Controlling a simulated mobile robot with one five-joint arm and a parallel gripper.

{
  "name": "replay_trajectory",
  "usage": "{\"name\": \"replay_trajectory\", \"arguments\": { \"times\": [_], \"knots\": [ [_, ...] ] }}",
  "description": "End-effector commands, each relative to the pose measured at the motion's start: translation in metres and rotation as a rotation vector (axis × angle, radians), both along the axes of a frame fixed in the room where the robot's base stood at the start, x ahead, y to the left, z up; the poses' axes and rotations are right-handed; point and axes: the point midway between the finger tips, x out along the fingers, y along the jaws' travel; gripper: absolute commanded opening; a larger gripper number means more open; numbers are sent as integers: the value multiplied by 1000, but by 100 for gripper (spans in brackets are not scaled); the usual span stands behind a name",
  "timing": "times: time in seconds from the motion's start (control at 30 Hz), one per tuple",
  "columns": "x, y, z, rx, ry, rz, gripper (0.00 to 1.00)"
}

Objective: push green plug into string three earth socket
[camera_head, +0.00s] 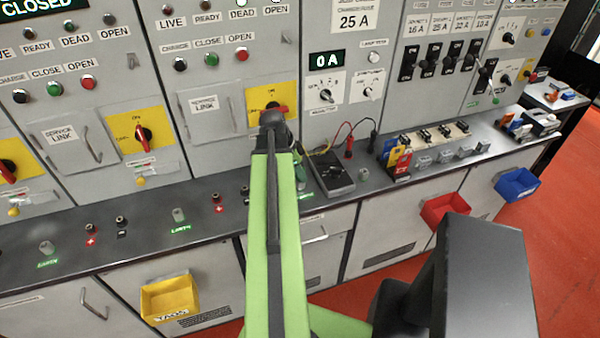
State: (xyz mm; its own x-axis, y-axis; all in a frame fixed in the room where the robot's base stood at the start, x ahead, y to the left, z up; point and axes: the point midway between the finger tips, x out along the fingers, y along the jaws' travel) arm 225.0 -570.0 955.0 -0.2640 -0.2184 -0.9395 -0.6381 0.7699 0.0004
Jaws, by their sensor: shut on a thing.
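My green arm (272,240) rises up the middle to a dark joint (272,120) in front of the third panel's yellow switch plate. My gripper's fingers do not show, and I cannot make out a plug in them. Grey posts with green labels stand along the dark bench top: one at the left (46,247) and one left of my arm (179,214). A third green label (305,195) shows just right of my arm, with its grey post (301,185) partly hidden by it. I cannot read the string numbers there.
A dark meter (332,175) with red and black leads lies right of my arm. Red and black terminals (217,200) line the bench (120,250). Colored blocks (398,158) stand farther right. Yellow (170,298), red (445,208) and blue (517,186) bins hang on the front.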

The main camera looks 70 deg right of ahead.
Motion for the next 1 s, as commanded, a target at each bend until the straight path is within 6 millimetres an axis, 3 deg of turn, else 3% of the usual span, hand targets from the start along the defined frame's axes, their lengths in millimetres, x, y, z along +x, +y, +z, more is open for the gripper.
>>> {"name": "replay_trajectory", "arguments": {
  "times": [0.23,0.27,0.43,0.77,0.87,1.0],
  "knots": [
    [0,0,-8,0,0,0,0],
    [0,0,-6,0,0,0,31],
    [0,0,-6,0,0,0,52],
    [1,1,-2,0,0,0,52],
    [3,3,12,0,0,1,52],
    [11,9,45,0,0,3,52]
  ]
}}
